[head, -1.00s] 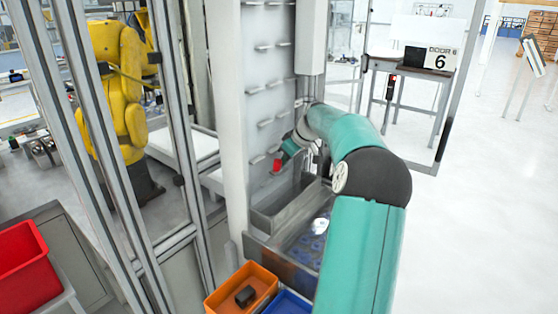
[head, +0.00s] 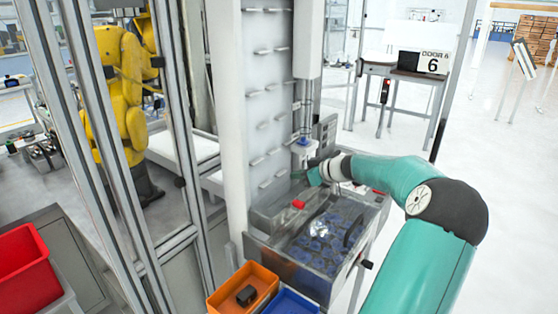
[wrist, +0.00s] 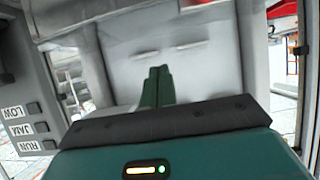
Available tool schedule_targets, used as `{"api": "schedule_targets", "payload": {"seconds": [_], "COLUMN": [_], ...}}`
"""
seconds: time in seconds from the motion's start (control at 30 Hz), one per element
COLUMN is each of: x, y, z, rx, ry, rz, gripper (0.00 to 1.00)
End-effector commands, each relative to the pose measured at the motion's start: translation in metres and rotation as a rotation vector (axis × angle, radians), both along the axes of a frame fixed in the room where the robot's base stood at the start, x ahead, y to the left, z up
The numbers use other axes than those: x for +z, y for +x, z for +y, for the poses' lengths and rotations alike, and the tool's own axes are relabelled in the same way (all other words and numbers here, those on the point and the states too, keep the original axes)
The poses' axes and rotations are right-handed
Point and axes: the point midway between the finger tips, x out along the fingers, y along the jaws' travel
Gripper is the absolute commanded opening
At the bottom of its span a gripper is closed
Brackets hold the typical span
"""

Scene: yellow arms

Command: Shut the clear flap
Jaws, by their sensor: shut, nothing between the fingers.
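The clear flap (head: 330,222), with a dark handle (head: 352,232), appears to lie over a grey trough of blue parts in the head view. Its clear edges are hard to make out, so I cannot tell whether it sits fully flat. My gripper (head: 300,176) is just above the trough's far side, by the grey column, apart from the dark handle. In the wrist view its green fingers (wrist: 158,72) are together and empty, pointing at a pale wall. A small red piece (head: 298,204) is below my gripper, at the trough's back left.
Orange (head: 243,289) and blue (head: 291,303) bins stand in front of the trough. A control panel with buttons (wrist: 34,128) is at left in the wrist view. A tall grey column (head: 268,110) rises behind; open floor is at right.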

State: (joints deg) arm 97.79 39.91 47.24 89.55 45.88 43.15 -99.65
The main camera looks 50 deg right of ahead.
Motion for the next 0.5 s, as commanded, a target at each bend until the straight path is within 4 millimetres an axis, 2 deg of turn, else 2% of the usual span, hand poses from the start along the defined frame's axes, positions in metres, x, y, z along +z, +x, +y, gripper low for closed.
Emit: {"api": "schedule_targets", "payload": {"seconds": [0.2,0.5], "x": [-0.017,-0.037], "y": [-0.014,-0.023], "z": [-0.001,0.000], "rx": [-0.002,0.000], "ry": [0.002,0.003], "rz": [0.002,0.002], "gripper": [0.00,0.00]}}
